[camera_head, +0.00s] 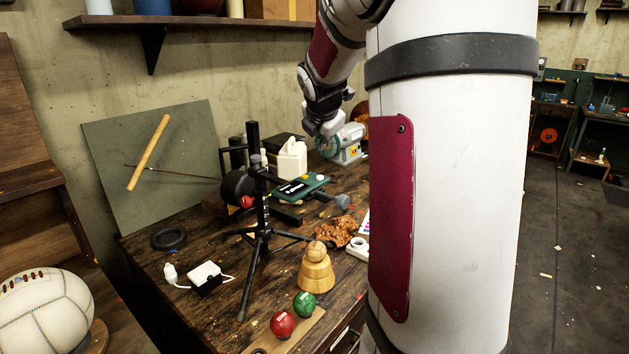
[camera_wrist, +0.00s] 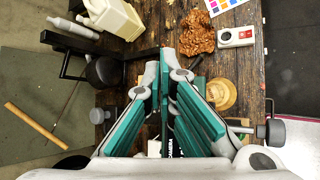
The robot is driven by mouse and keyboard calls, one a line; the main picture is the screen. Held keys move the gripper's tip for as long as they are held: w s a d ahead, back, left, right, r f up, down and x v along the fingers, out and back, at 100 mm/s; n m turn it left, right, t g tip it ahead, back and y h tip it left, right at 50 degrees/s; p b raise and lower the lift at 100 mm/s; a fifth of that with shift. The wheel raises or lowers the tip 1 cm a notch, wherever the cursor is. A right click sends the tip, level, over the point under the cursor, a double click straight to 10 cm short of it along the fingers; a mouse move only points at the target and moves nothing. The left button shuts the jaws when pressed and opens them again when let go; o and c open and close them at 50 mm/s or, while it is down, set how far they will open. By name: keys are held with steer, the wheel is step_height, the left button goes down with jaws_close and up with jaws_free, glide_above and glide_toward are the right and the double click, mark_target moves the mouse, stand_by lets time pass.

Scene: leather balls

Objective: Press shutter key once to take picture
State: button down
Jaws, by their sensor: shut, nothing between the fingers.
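A dark green panel (camera_head: 300,187) with white lettering and a pale round spot near one end sits on the black tripod assembly (camera_head: 262,225) on the workbench. In the wrist view, part of a dark label reading "CAMERA" (camera_wrist: 174,150) shows between my fingers; the rest is hidden. A small white device (camera_head: 358,247) lies on the bench to the right; it has a red mark in the wrist view (camera_wrist: 237,37). I cannot tell which part is the shutter key. My gripper (camera_head: 328,130) is shut and empty, above and behind the panel; its teal-padded fingers (camera_wrist: 172,75) point over the bench.
A wooden stepped stand (camera_head: 316,273), a red ball (camera_head: 283,324), a green ball (camera_head: 304,304) and a crumpled brown piece (camera_head: 337,231) crowd the front. A cream jug (camera_head: 291,160) and grinder (camera_head: 344,145) stand behind. Tripod legs spread across the workbench (camera_head: 215,323).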

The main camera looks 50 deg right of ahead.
mark_target(323, 177)
steer(key=shift+f+b, duration=1.2)
steer(key=shift+f, duration=1.65)
steer(key=shift+f, duration=0.1)
steer(key=shift+f, duration=0.35)
steer(key=shift+f, duration=0.4)
steer(key=shift+r+p, duration=0.55)
steer(key=shift+r, duration=0.3)
step_height(323, 177, up, 5)
steer(key=p, duration=0.3)
steer(key=shift+p, duration=0.35)
